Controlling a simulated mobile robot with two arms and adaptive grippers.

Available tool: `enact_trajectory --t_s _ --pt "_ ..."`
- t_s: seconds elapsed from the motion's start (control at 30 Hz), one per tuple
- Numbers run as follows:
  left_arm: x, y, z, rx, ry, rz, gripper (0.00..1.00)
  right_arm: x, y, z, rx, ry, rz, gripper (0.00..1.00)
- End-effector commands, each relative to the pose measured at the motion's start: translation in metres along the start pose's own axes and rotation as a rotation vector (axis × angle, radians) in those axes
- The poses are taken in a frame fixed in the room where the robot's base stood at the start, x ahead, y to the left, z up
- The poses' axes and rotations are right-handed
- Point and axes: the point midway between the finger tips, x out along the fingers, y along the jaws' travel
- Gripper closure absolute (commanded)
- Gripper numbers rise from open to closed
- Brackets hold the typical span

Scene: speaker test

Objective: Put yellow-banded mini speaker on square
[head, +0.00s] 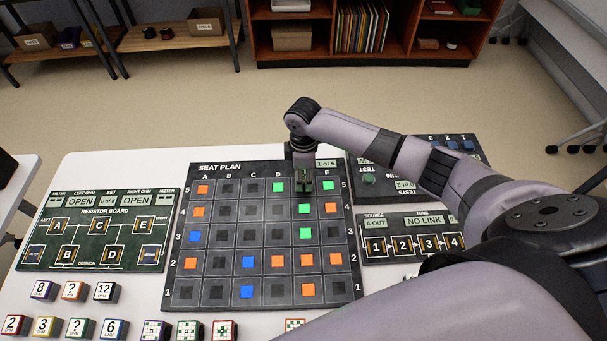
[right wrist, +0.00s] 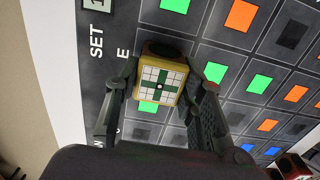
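The yellow-banded mini speaker (right wrist: 158,80) is a small block with a yellow band and a white face with a green cross pattern. In the right wrist view it sits between the two fingers of my right gripper (right wrist: 161,72), which appear closed on its sides. In the head view my right gripper (head: 303,184) points down over the top row of the SEAT PLAN board (head: 350,240), at column E. The gripper hides most of that square and the speaker. Whether the speaker touches the board I cannot tell. My left gripper is not in view.
The board's squares are dark, blue, orange or green. The resistor board (head: 95,228) lies to the left; the tone panel (head: 414,221) lies to the right. Several numbered blocks (head: 104,291) and patterned mini speakers (head: 223,330) stand in front. My right arm crosses the right side.

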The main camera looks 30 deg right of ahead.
Motion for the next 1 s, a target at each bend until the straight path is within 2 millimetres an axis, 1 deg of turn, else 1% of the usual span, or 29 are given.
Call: enact_trajectory --t_s 0.03,0.3,0.57,0.67,0.77,1.0 --pt "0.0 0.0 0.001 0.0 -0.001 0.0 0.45 0.0 0.0 0.0 0.0 0.0 0.0 0.61" --pt "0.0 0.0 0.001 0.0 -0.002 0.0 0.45 0.0 0.0 0.0 0.0 0.0 0.0 0.44" --pt "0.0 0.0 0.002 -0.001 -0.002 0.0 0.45 0.0 0.0 0.0 0.0 0.0 0.0 0.44" --pt "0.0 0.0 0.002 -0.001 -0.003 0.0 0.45 -0.005 0.0 0.0 0.0 0.001 0.001 0.44" --pt "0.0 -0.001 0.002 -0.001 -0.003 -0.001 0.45 -0.018 0.001 -0.001 -0.001 0.003 0.002 0.44" --pt "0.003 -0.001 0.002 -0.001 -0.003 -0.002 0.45 -0.069 0.001 -0.001 -0.001 0.003 0.004 0.44"
